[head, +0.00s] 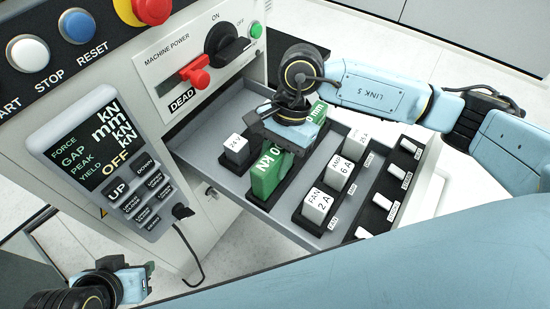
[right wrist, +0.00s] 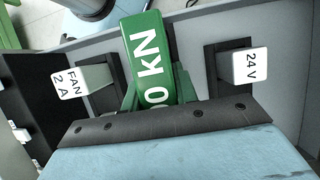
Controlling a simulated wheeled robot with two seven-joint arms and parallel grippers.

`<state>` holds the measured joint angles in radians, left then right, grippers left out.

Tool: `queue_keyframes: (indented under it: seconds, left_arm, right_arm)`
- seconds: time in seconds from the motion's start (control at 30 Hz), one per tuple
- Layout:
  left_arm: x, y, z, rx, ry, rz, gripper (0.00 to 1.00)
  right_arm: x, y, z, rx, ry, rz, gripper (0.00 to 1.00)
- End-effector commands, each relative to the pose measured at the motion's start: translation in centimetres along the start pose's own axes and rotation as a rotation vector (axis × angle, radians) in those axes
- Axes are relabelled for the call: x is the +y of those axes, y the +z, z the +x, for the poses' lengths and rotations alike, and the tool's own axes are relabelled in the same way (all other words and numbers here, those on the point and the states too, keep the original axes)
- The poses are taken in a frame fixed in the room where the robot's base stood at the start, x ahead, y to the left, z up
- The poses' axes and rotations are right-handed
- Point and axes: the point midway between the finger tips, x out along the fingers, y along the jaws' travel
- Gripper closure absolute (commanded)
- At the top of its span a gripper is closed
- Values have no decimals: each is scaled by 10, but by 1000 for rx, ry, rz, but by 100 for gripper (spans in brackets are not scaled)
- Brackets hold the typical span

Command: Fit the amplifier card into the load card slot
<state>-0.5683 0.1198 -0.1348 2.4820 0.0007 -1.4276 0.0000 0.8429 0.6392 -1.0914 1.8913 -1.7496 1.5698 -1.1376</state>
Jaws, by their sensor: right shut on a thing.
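The amplifier card is a green block lettered "kN" (head: 266,178), standing over a black base in the grey drawer tray; it shows close up in the right wrist view (right wrist: 146,52). My right gripper (head: 286,136) is shut on its far end and hides part of the lettering. I cannot tell whether its lower edge is in the slot. Another green card lettered "0 mm" (head: 317,112) shows just behind the gripper. My left gripper (head: 130,272) is at the lower left, away from the tray; its jaws are too unclear to judge.
The 24 V block (head: 236,150) stands left of the kN card, the FAN 2 A block (head: 317,206) and AMP 6 A block (head: 340,174) right of it. The grey tray wall (head: 215,188) bounds the front. A handheld display (head: 112,160) hangs at left with a cable.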

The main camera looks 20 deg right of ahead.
Motion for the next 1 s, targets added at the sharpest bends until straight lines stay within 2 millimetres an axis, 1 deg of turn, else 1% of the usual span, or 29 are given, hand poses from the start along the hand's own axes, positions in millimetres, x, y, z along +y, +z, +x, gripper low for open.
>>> queue_keyframes:
  seconds: [1.0]
  left_arm:
    - [1, 12, 23, 0, 0, 0, 64]
  right_arm:
    - [0, -10, 24, 0, -1, 0, 100]
